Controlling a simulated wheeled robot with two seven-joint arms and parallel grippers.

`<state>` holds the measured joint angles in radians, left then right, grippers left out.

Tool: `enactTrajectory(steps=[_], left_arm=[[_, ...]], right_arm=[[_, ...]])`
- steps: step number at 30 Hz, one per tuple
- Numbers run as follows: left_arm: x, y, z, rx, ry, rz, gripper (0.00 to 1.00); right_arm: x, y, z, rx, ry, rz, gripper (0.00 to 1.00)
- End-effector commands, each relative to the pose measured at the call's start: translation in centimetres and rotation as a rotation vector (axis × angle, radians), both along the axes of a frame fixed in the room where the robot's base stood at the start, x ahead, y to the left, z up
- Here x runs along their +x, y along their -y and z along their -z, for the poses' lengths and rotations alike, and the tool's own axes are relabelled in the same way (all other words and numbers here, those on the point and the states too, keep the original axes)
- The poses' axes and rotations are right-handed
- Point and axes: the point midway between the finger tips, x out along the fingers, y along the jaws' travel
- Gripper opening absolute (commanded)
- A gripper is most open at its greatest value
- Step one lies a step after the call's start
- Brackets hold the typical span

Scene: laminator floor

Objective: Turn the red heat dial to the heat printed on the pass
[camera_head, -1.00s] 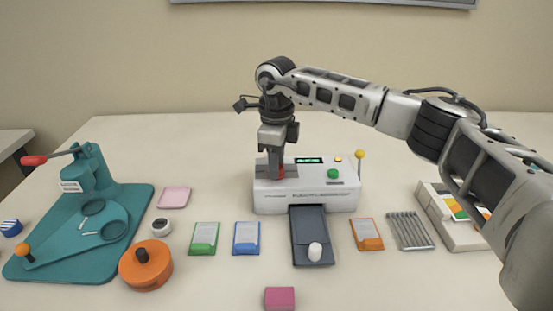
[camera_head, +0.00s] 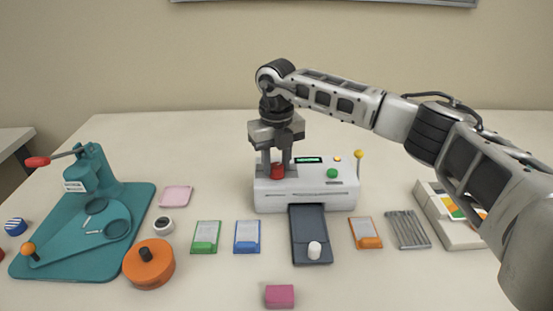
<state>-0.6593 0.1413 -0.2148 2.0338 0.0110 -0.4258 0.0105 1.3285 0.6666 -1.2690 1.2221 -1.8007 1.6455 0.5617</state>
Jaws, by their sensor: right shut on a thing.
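The red heat dial (camera_head: 278,171) sits on the top left of the white laminator (camera_head: 305,196). My right gripper (camera_head: 276,166) comes down from above with one finger on each side of the dial and is shut on it. A small green display (camera_head: 308,160) is lit on the laminator's top, too small to read. Cards with clips lie in front: green (camera_head: 206,236), blue (camera_head: 247,236) and orange (camera_head: 365,232). Which of them is the pass, and any print on them, I cannot tell. My left gripper is not in view.
A dark tray (camera_head: 308,222) with a white knob juts from the laminator's front. A green button (camera_head: 332,173) and a yellow-tipped lever (camera_head: 359,155) are at its right. A teal press (camera_head: 95,215) stands left; a grey rack (camera_head: 408,229) lies right.

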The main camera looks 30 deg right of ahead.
Motion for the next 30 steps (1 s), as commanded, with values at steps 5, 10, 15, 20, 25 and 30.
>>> enactTrajectory(steps=[5,10,15,20,25,30], left_arm=[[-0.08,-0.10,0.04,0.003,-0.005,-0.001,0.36],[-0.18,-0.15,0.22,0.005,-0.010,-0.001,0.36],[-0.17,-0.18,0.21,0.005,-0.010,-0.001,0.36],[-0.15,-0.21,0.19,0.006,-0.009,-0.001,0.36],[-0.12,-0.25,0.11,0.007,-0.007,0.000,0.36],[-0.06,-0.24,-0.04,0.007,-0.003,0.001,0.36]], right_arm=[[0.10,0.03,-0.23,0.001,0.004,0.090,0.09],[0.11,0.04,-0.21,0.001,0.005,0.140,0.09],[0.12,0.05,-0.20,0.001,0.005,0.160,0.09],[0.12,0.05,-0.20,0.001,0.005,0.164,0.09],[0.13,0.06,-0.20,0.001,0.005,0.164,0.09],[0.11,0.04,-0.17,0.001,0.005,0.163,0.54]])
